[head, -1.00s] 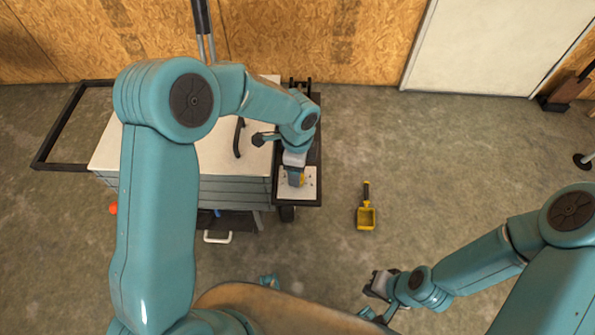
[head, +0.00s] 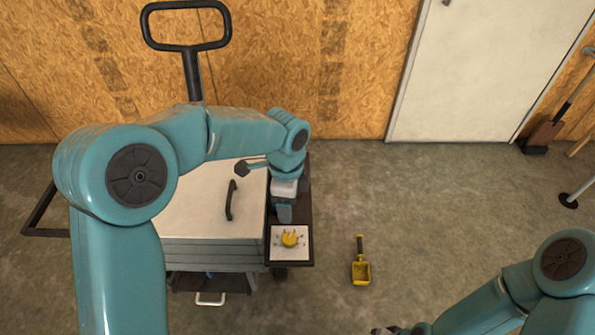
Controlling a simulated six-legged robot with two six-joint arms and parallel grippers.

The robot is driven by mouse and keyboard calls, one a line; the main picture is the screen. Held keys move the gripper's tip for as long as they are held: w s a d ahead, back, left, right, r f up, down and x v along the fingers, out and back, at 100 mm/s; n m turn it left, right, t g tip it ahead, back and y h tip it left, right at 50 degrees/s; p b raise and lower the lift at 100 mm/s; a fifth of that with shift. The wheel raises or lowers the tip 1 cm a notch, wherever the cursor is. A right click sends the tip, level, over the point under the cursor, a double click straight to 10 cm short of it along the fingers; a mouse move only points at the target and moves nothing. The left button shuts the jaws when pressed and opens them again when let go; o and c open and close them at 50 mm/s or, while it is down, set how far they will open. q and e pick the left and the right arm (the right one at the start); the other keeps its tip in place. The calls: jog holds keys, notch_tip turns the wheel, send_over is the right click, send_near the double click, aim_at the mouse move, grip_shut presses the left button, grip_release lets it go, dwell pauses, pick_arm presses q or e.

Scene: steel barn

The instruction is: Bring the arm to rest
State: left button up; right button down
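My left arm reaches in from the left over the cart. Its gripper (head: 284,213) points down just behind a yellow knob (head: 289,238) on a white plate (head: 276,253). It looks clear of the knob, but its height and finger opening cannot be made out. My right gripper (head: 385,331) is at the bottom edge, mostly cut off, and its fingers are not clear.
The white-topped cart (head: 190,215) has a black lid handle (head: 231,200) and a dark side shelf (head: 303,205) under the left gripper. A yellow scoop (head: 361,268) lies on the concrete floor. A white door (head: 475,80) and a shovel (head: 545,132) are behind.

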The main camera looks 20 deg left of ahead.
pick_arm(q)
jog(key=s+d+f+n+h+p, duration=0.3)
jog(key=s+f+n+p, duration=0.3)
jog(key=s+f+n, duration=0.4)
jog(key=s+f+n+h+p, duration=0.1)
jog(key=s+f+n+p, duration=0.2)
jog(key=s+n, duration=0.5)
jog(key=s+f, duration=0.1)
jog(key=s, duration=0.1)
jog(key=shift+s+a+n, duration=0.3)
jog(key=shift+s+n, duration=0.05)
jog(key=shift+n, duration=0.05)
jog(key=shift+w+f, duration=0.1)
jog(key=shift+c, duration=0.3)
